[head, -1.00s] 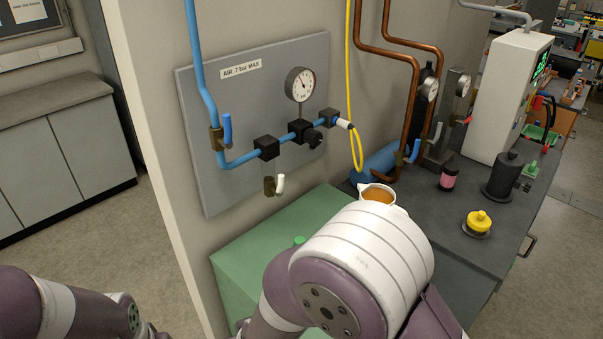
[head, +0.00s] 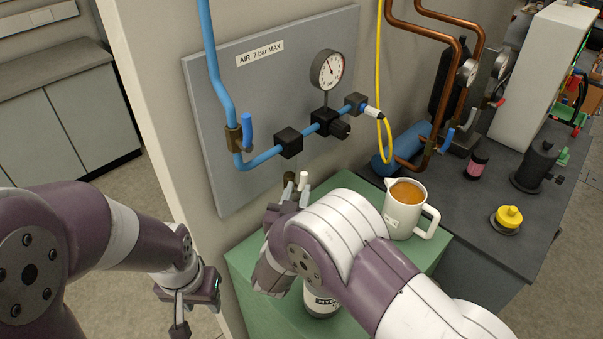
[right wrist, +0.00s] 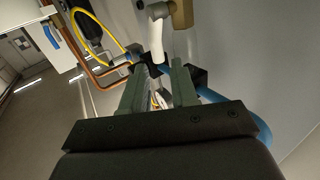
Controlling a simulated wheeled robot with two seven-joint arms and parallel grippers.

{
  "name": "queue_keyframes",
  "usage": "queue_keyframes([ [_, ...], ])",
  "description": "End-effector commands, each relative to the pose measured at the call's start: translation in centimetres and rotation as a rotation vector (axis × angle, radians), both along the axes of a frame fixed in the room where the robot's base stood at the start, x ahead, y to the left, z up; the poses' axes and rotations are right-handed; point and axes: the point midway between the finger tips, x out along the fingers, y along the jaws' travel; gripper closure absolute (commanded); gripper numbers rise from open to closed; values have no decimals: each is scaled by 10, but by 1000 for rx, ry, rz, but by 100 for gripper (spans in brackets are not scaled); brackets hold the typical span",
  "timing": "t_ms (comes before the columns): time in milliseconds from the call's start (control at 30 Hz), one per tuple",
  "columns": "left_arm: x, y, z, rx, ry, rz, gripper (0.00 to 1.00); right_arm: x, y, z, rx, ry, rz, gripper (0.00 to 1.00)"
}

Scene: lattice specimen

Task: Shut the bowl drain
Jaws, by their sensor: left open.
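The bowl drain is a small brass valve (head: 289,177) with a white lever (head: 303,181), below a black block (head: 288,142) on the grey panel. The lever stands roughly upright in the head view. My right gripper (head: 285,205) is just below it, partly hidden by its own arm. My left gripper (head: 180,310) is open and empty, low at the left, away from the panel.
A blue-handled valve (head: 248,130) and a gauge (head: 328,70) are on the panel (head: 215,90). Floor at left is clear.

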Motion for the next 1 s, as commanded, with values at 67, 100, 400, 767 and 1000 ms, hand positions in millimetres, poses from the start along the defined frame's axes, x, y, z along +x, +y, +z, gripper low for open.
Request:
queue_keyframes([
  [67,0,0,10,0,0,0,57,16,-4,3,0,1,-2,72],
  [100,0,0,12,0,0,0,57,24,-6,3,1,0,-3,72],
  [400,0,0,16,0,0,0,57,44,-8,0,1,1,2,72],
  [767,0,0,15,0,0,0,57,43,-8,0,1,1,2,100],
  [1000,0,0,18,0,0,0,57,44,-9,2,23,21,2,100],
])
